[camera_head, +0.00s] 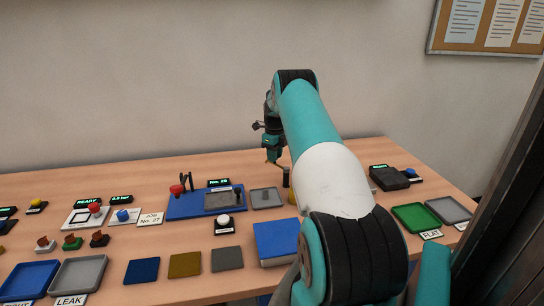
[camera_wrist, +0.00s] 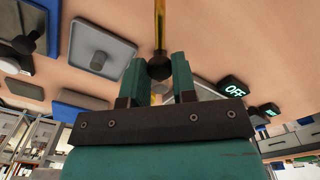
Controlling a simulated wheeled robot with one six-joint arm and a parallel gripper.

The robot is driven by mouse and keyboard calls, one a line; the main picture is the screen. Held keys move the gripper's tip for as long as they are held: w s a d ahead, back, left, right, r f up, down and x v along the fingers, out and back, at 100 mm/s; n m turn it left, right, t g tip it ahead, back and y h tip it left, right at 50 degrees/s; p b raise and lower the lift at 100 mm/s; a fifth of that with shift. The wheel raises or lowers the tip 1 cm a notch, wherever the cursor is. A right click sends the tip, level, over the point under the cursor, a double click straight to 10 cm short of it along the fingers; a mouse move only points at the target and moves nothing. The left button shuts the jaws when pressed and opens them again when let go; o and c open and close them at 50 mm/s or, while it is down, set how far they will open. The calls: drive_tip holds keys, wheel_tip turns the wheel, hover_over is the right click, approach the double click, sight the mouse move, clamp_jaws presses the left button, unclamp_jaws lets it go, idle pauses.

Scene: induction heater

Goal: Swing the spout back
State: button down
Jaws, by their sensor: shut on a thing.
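In the wrist view a thin yellow spout (camera_wrist: 160,22) runs from the top edge down to a dark round knob (camera_wrist: 159,69). The two teal fingers of my gripper (camera_wrist: 158,78) are shut on this knob, one on each side. In the head view my gripper (camera_head: 273,157) is above the back of the table, left of my upper arm. The spout is hard to make out there, and my arm hides part of the area. The far end of the spout is out of the wrist view.
A grey tray (camera_wrist: 122,43) with a dark cylinder lies left of the spout in the wrist view. An OFF display (camera_wrist: 233,91) is on the right. In the head view a blue board (camera_head: 180,208) and blue block (camera_head: 262,250) stand nearby; green tray (camera_head: 406,221) is right.

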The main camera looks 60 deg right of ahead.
drive_tip(key=c, duration=0.9)
unclamp_jaws()
wheel_tip(320, 180, up, 17)
drive_tip(key=shift+r+b, duration=0.2)
drive_tip(key=shift+b, duration=0.65)
